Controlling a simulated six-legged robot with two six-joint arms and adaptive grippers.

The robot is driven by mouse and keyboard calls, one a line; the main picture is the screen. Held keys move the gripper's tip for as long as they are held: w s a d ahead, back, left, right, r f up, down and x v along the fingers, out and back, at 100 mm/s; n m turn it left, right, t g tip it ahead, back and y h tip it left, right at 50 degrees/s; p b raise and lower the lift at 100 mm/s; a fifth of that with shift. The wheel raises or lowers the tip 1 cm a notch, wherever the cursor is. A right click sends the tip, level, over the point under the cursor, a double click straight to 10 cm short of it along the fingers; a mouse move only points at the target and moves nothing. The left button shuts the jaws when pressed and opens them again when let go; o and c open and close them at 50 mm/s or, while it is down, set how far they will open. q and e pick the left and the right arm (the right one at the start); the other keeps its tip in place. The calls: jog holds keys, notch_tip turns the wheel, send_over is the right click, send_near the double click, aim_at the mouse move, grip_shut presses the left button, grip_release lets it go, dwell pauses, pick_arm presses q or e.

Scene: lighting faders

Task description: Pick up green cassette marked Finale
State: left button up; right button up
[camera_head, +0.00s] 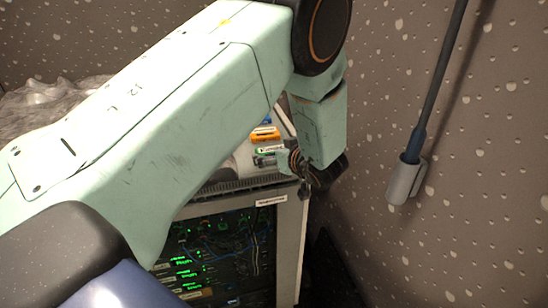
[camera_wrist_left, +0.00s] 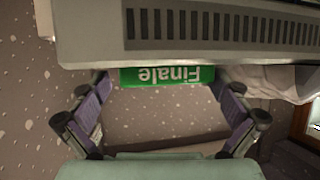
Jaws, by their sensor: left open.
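The green cassette marked Finale (camera_wrist_left: 167,76) shows in the left wrist view, its label upside down, at the edge of a grey slotted housing. My left gripper (camera_wrist_left: 160,84) is open there, one finger on each side of the cassette, with nothing clasped; whether either finger touches it I cannot tell. In the head view a small green piece with a white label (camera_head: 270,150) lies on the console top, just left of my left gripper (camera_head: 298,166). My arm covers part of that area. My right gripper is in neither view.
An orange cassette (camera_head: 265,133) lies behind the green piece. Below is a rack cabinet (camera_head: 291,235) with green lights and cables. A speckled wall (camera_head: 470,170) stands at right, with a dark pole (camera_head: 436,85) in a grey holder (camera_head: 405,181).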

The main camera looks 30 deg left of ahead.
pick_arm(q)
jog(key=shift+s+r, duration=0.25)
jog(key=shift+s, duration=0.05)
jog(key=shift+c, duration=0.5)
jog(key=shift+s+d+r, duration=0.15)
jog(key=shift+s+r, duration=0.05)
jog(key=shift+s, duration=0.1)
jog(key=c, duration=0.3)
jog(key=shift+w+f, duration=0.3)
jog(key=shift+w, duration=0.1)
jog(key=c, duration=0.5)
jog(key=shift+c, duration=0.6)
jog(key=shift+s, duration=0.25)
jog(key=shift+r, duration=0.15)
